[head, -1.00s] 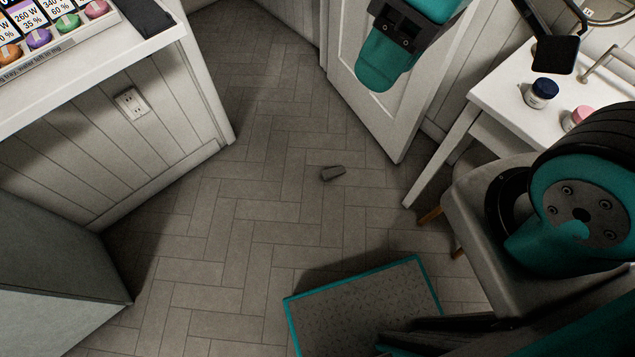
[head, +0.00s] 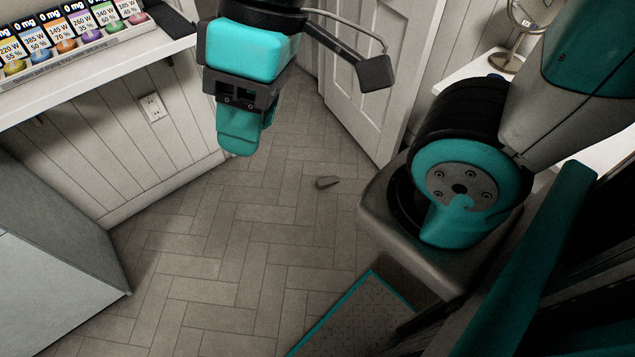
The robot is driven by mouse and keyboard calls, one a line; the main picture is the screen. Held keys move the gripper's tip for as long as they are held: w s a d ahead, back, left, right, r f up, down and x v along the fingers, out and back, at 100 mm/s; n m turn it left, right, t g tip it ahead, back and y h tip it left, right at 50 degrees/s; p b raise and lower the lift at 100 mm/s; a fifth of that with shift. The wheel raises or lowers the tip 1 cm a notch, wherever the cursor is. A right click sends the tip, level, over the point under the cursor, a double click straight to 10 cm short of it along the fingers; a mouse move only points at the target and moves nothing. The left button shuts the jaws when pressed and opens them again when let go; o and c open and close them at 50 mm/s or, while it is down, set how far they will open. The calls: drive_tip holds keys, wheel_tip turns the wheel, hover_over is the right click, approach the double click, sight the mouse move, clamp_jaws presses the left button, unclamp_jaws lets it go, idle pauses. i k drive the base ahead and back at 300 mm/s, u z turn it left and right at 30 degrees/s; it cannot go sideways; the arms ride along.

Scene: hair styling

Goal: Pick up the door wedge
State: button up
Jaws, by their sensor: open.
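My gripper (head: 238,140) has teal fingers and points downward above the floor, to the left of the wedge in the picture. It is open and holds nothing.
A white counter (head: 95,65) with a rack of coloured pods is at the left, above a panelled wall. A round mirror (head: 525,15) stands at the upper right. The herringbone floor (head: 230,230) around the wedge is clear.

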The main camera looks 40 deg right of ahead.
sight(323, 183)
drive_tip(key=z, duration=0.1)
drive_tip(key=i, duration=0.7)
drive_tip(key=z, duration=1.05)
drive_tip(key=i, duration=0.65)
drive_tip(key=z, duration=0.75)
